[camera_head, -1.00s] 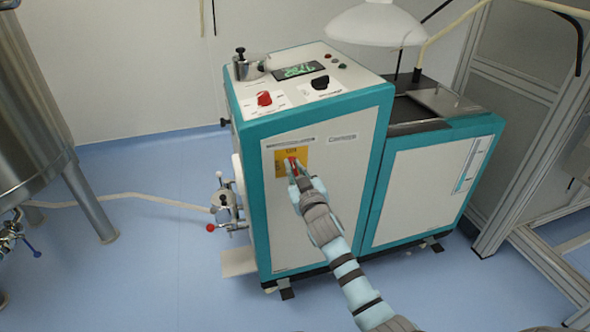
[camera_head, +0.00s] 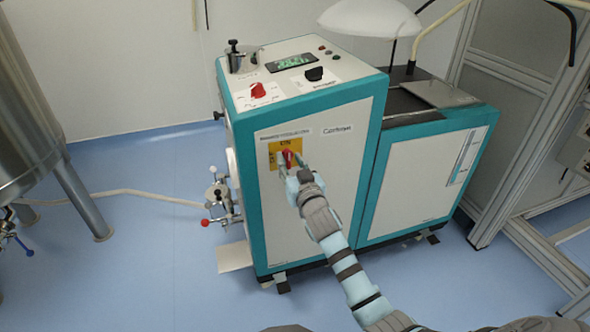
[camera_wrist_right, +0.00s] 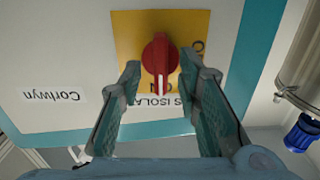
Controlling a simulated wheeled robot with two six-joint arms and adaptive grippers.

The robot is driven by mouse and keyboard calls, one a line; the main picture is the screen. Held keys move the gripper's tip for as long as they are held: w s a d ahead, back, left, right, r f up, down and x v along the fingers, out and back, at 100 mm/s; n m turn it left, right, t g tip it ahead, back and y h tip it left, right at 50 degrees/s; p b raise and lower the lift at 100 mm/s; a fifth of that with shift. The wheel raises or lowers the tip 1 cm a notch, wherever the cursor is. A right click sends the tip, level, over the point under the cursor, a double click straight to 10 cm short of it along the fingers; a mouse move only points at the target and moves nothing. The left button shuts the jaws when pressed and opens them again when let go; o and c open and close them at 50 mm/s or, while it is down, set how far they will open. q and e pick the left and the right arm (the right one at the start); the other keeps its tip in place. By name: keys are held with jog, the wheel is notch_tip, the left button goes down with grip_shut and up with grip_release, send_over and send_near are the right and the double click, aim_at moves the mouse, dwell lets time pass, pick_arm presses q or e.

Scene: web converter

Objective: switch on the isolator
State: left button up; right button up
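The isolator is a red rotary knob (camera_head: 287,157) on a yellow plate (camera_head: 273,148), on the white front panel of the machine. My right gripper (camera_head: 293,167) is at the knob. In the wrist view its fingers (camera_wrist_right: 160,72) are apart, one on each side of the knob, with gaps showing. My left gripper is out of view.
The machine's top carries another red knob (camera_head: 257,90), a black knob (camera_head: 314,74) and a green-lit display (camera_head: 291,62). A metal tank (camera_head: 35,100) stands at the left. A valve with a red ball handle (camera_head: 205,222) sticks out beside the machine. A frame (camera_head: 510,130) stands at the right.

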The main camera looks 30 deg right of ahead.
jog(key=s+a, duration=0.1)
jog(key=s, duration=1)
jog(key=shift+s+a, duration=0.15)
jog(key=shift+a, duration=0.25)
